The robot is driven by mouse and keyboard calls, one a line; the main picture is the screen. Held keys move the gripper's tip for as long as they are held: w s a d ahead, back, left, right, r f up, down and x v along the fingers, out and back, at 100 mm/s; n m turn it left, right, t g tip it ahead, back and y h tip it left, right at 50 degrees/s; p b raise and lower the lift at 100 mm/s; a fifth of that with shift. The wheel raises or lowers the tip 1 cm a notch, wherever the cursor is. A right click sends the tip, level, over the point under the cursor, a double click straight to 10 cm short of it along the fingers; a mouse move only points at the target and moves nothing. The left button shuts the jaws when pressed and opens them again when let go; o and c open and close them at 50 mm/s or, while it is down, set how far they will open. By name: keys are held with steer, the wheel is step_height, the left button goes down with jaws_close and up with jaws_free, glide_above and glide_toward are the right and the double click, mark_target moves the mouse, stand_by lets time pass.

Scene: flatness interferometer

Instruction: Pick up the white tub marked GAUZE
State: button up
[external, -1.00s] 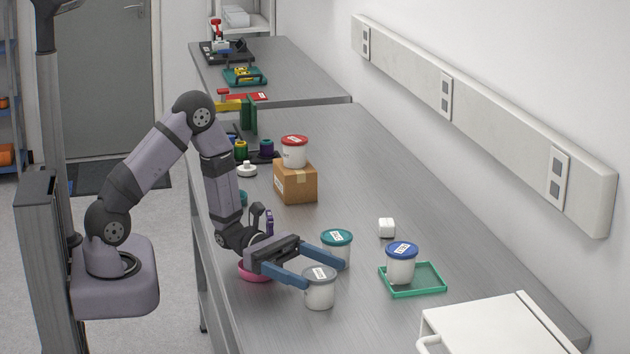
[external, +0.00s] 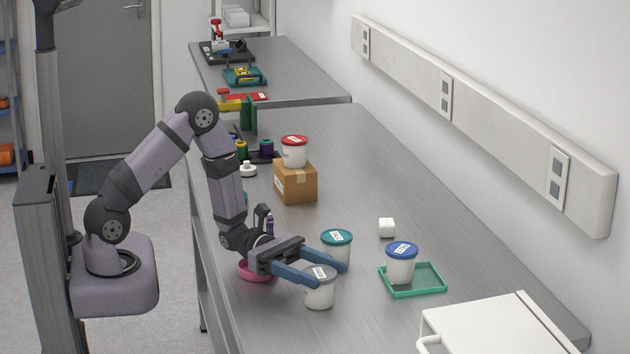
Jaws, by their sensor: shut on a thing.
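A white tub with a grey lid (external: 320,296) stands upright on the steel bench, and the print on its label is too small to read. My gripper (external: 331,275) has its blue fingers on either side of this tub, just under the lid, and is shut on it. The near finger covers part of its left side. A white tub with a teal lid (external: 337,237) stands just behind, partly hidden by the far finger. A white tub with a blue lid (external: 402,267) is to the right, and one with a red lid (external: 294,155) is further back. I cannot read their labels for sure.
The blue-lidded tub stands in a green tray (external: 432,290). The red-lidded tub sits on a cardboard box (external: 298,186). A pink bowl (external: 252,274) is beside my wrist. A small white block (external: 387,228) and a white cart (external: 490,328) are to the right.

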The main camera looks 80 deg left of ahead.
mark_target(319, 277)
steer(key=shift+r, duration=5)
